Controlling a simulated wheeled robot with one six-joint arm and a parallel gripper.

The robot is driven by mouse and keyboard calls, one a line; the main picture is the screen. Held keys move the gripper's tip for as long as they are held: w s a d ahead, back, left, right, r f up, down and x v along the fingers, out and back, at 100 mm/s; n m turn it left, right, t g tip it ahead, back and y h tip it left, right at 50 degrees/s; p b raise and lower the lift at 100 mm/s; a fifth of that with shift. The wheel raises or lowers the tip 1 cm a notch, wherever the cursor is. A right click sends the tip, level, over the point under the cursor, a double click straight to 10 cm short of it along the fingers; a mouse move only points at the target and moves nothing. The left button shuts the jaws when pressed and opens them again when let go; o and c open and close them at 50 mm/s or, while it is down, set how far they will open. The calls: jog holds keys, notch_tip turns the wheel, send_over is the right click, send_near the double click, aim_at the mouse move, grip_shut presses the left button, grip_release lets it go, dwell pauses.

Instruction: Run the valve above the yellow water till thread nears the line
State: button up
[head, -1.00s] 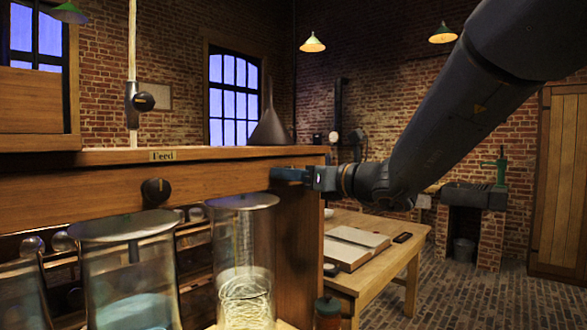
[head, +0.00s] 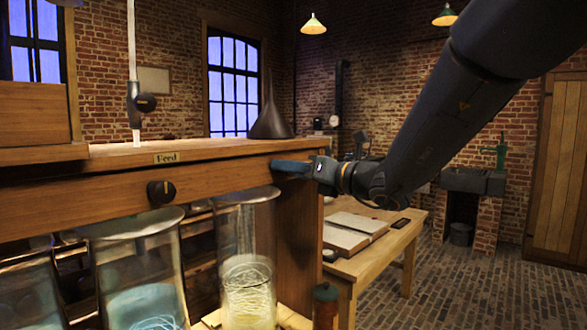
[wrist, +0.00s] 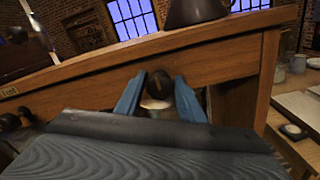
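A glass jar (head: 249,242) with yellow water (head: 248,305) and a pale tangle of thread stands under the right end of the wooden beam. I cannot make out a separate line on its glass. The black valve knob (wrist: 159,84) on the beam's front face shows in the wrist view between my gripper's blue fingers. In the head view the fingers hide it. My gripper (wrist: 159,82) is open around the knob, one finger on each side, with narrow gaps seen beside it. It also shows at the beam in the head view (head: 290,168).
Another knob (head: 161,192) sits under the "Feed" label (head: 165,158), above a jar of bluish water (head: 142,285). A dark funnel (head: 271,115) stands on the beam (head: 220,150). A wooden table (head: 398,248) with an open book (head: 352,232) stands behind, right.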

jog(key=o, duration=0.4)
jog(key=p+v, duration=0.1)
jog(key=v, duration=0.4)
dwell(0.3)
